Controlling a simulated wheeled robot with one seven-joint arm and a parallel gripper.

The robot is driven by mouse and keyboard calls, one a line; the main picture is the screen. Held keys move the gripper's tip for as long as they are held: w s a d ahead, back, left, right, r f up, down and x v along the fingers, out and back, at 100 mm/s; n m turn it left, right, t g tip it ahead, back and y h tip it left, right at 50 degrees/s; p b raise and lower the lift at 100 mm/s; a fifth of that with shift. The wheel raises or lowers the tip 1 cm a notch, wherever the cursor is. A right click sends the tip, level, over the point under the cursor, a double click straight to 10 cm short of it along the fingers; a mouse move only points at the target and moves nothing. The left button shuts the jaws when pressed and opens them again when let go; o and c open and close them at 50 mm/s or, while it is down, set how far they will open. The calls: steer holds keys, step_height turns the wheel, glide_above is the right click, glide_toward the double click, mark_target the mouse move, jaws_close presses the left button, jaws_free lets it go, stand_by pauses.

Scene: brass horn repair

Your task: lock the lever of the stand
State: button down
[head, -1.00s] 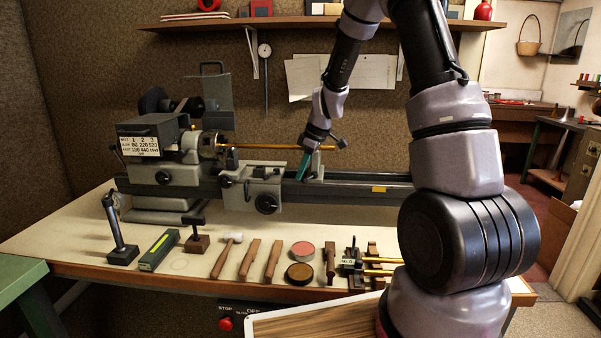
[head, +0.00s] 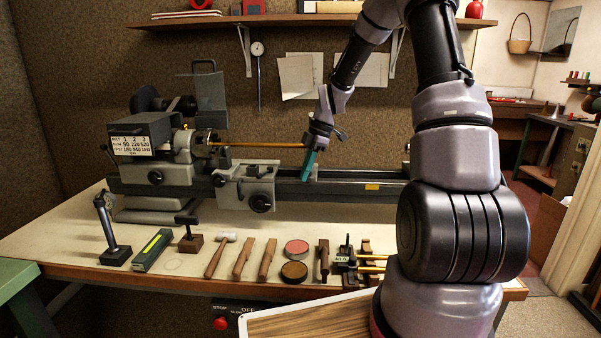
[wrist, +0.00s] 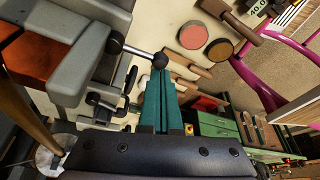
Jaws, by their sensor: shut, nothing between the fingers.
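My gripper (head: 307,178), with teal fingers, is shut and empty, pointing down over the lathe bed near the end of the brass rod (head: 255,145). It also shows in the wrist view (wrist: 157,76). A small pale stand (head: 315,171) is just behind and right of the fingers in the head view, partly hidden by them. In the wrist view, a lever (wrist: 138,50) with a metal rod and black ball end sticks out from a grey body (wrist: 85,65). The ball lies just beyond the fingertips; I cannot tell whether they touch.
The lathe carriage (head: 245,187) stands left of my gripper. The bed right of the stand is clear.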

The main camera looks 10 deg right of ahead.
steer(key=shift+s+d+n+g, duration=0.15)
steer(key=shift+d+n+g, duration=0.45)
steer(key=shift+n, duration=0.6)
steer(key=shift+d, duration=0.25)
steer(key=shift+w+a, duration=0.35)
steer(key=shift+w, duration=0.35)
